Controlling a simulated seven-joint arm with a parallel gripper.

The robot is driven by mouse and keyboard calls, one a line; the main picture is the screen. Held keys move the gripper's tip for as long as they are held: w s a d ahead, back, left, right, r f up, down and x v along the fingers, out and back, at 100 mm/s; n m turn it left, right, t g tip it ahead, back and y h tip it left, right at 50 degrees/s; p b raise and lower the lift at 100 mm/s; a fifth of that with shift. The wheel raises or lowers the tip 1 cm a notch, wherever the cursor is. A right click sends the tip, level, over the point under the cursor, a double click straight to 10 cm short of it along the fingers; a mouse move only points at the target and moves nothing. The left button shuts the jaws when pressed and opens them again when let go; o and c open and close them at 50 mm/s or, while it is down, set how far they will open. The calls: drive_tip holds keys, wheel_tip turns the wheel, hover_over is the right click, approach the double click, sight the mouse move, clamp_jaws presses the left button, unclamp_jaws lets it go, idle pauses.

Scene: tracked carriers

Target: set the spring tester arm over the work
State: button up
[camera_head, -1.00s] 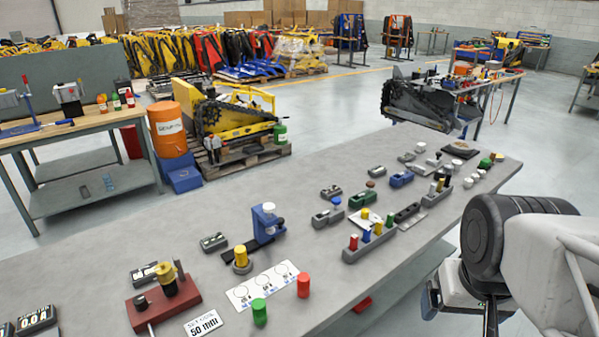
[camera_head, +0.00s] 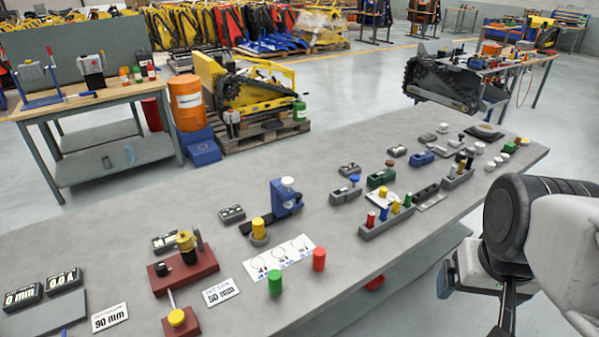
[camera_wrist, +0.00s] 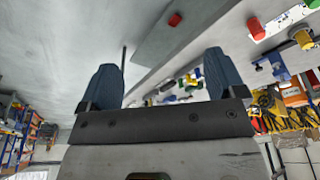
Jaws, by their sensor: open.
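I cannot tell for sure which device is the spring tester. A dark red stand (camera_head: 185,270) at the left front of the grey bench (camera_head: 130,232) carries a brass-yellow cylinder (camera_head: 186,241) and a dark knob. A thin rod runs from it toward the near edge, to a yellow knob (camera_head: 176,317) on a red block. Farther right stands a blue device (camera_head: 286,196) with a white top and a dark base strip, a yellow cylinder (camera_head: 259,229) at the strip's end. My gripper (camera_wrist: 160,82) is open and empty, its two blue fingers wide apart, away from these devices.
Cards reading 90 mm (camera_head: 110,316) and 50 mm (camera_head: 221,292) and two displays (camera_head: 42,286) lie near the stand. A green cylinder (camera_head: 275,282) and a red cylinder (camera_head: 319,259) stand by a white card (camera_head: 281,258). A grey peg holder (camera_head: 386,222) and small parts crowd the right.

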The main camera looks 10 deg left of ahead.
drive_tip(key=shift+c, duration=0.3)
